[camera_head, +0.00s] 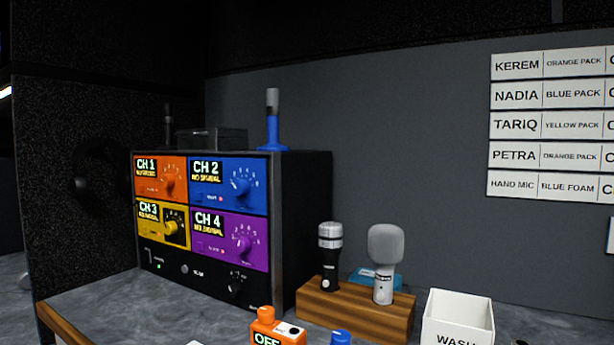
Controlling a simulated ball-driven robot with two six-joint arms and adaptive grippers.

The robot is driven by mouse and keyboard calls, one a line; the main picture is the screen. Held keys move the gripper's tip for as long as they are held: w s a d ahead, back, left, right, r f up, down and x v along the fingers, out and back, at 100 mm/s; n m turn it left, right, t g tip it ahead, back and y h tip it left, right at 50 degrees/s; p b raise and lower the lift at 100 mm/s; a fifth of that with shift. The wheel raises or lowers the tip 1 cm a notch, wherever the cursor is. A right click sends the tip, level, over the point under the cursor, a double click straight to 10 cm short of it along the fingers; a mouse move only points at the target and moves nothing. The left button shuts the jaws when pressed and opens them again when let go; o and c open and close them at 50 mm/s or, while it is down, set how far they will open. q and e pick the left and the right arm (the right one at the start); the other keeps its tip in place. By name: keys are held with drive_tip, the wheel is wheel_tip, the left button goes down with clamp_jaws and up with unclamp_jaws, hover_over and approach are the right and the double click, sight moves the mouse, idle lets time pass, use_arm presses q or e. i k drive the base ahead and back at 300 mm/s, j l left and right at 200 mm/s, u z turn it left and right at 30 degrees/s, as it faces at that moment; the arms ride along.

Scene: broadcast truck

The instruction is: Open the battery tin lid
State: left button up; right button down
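I cannot clearly identify the battery tin or its lid in the head view. A dark, low box (212,139) sits on top of the receiver rack, but I cannot tell what it is or whether it has a lid. A flat blue item (362,275) lies partly hidden behind the wooden microphone block; I cannot tell what it is either. Neither of my grippers is in view.
The four-channel rack (290,230) stands at left on the grey counter (190,305), a blue antenna (272,125) on top. The wooden block (355,308) holds two microphones. A white WASH bin (457,305) and an orange pack (277,328) are in front. Name strips (550,125) hang at right.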

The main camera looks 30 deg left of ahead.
sight(208, 134)
drive_tip(key=u, duration=1.65)
